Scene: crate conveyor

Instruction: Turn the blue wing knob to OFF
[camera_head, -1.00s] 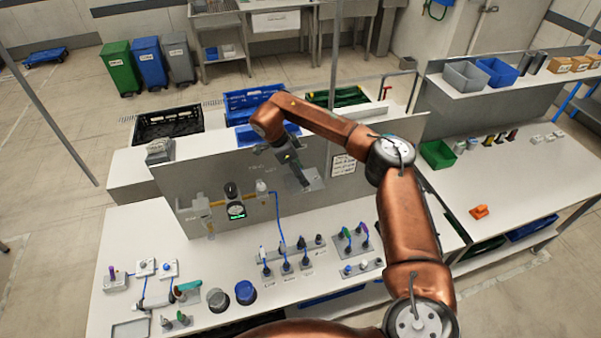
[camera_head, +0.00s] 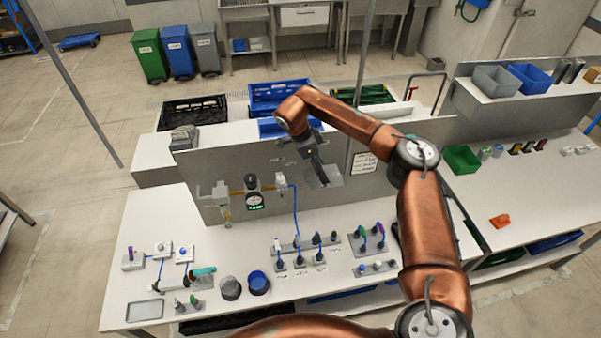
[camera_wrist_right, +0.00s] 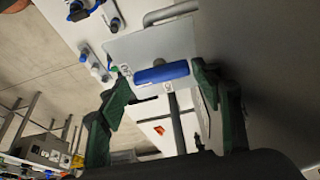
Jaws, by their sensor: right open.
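The blue wing knob (camera_wrist_right: 162,73) shows in the right wrist view as a blue bar in front of a light metal plate with printed labels. The labels are too small to read. My right gripper (camera_wrist_right: 159,77) has its green fingers spread on either side of the knob, with no clear contact. In the head view my right gripper (camera_head: 316,160) is at the grey upright panel (camera_head: 230,160), in front of a small plate (camera_head: 328,176). The knob cannot be made out there. My left gripper is not in view.
A gauge (camera_head: 253,201) and a pipe are on the panel left of my right gripper. Below, the white bench (camera_head: 215,260) holds several knobs, plugs and levers. A notice (camera_head: 363,164) is right of the plate. Blue crates (camera_head: 270,97) stand behind the panel.

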